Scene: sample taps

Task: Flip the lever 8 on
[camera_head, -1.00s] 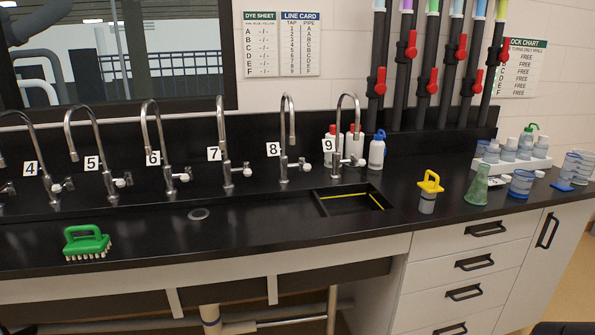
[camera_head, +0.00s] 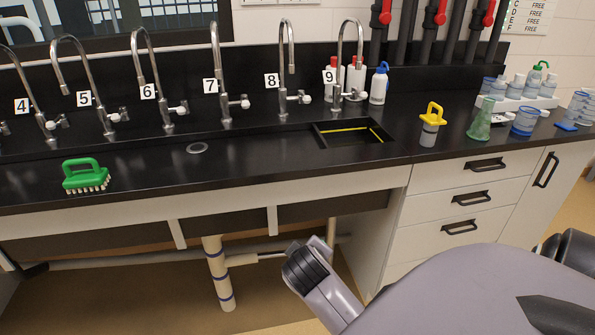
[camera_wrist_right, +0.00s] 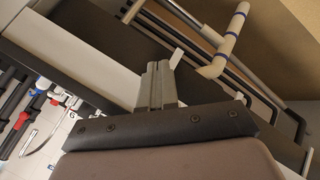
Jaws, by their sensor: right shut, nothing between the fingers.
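Tap 8 (camera_head: 281,60) is a tall chrome gooseneck tap at the back of the black counter, with its number label (camera_head: 271,80) to its left. Its white-tipped lever (camera_head: 302,98) sticks out to the right, low on the tap. My right gripper (camera_wrist_right: 158,68) shows in the right wrist view, with its fingers together and nothing between them. In the head view, part of my arm is at the lower right, below and in front of the counter, well apart from the lever. My left gripper is not in view.
Tap 7 (camera_head: 215,70) and tap 9 (camera_head: 340,65) stand on either side. A sunken basin (camera_head: 318,134) lies in front of tap 9. A green brush (camera_head: 82,175) and yellow-handled container (camera_head: 431,125) stand on the counter. A white pipe (camera_head: 217,265) runs below.

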